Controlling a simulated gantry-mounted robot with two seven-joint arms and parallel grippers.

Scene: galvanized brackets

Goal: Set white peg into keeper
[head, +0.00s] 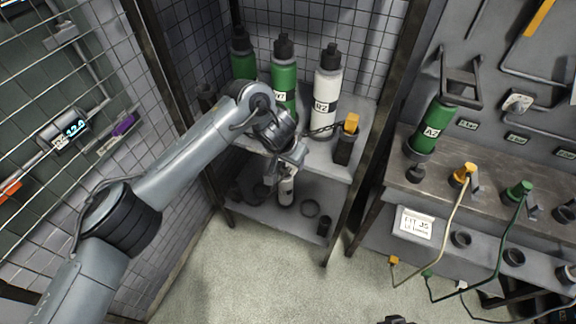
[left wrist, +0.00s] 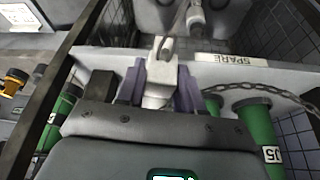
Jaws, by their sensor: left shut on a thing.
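My left gripper (head: 285,168) is at the front edge of the upper rack shelf, its fingers hard to make out in the head view. In the left wrist view its purple fingers (left wrist: 161,84) are shut on the white peg (left wrist: 162,52). The peg is mostly hidden in the head view. A dark block (head: 345,147) with a yellow peg (head: 351,123) on it stands at the shelf's right end. I cannot tell for certain which part is the keeper for the white peg. My right gripper is not in view.
Green cylinders (head: 284,82) and a white cylinder (head: 326,95) stand behind the gripper, with a chain (head: 322,129) beside them. A small white cylinder (head: 287,190) stands on the lower shelf. The workbench (head: 395,170) at right carries yellow (head: 464,172) and green (head: 519,190) hose fittings.

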